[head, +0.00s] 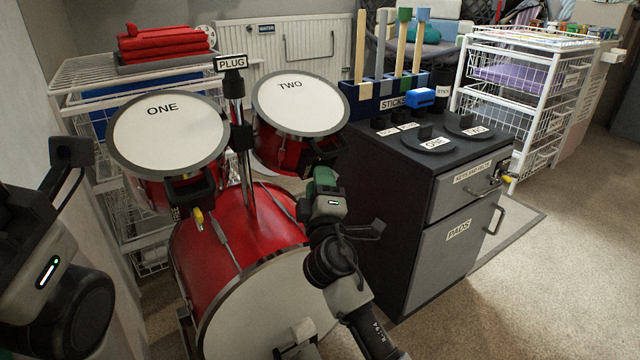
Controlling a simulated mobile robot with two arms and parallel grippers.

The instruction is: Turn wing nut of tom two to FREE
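Tom two (300,103) is a red drum with a white head marked TWO, at the upper middle of the head view. A black bracket (316,151) sits on its front right side. My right gripper (322,172) is just below and in front of this bracket, its green end close to it. Its fingertips are too dark and covered to show whether they are open or touch anything. Tom two's wing nut cannot be made out there.
Tom one (168,136) stands to the left, with a yellow wing nut (198,218) below its bracket. The red bass drum (232,226) is below, with the post marked PLUG (232,85) between the toms. A dark cabinet (385,215) stands close to the right. Open carpet lies right.

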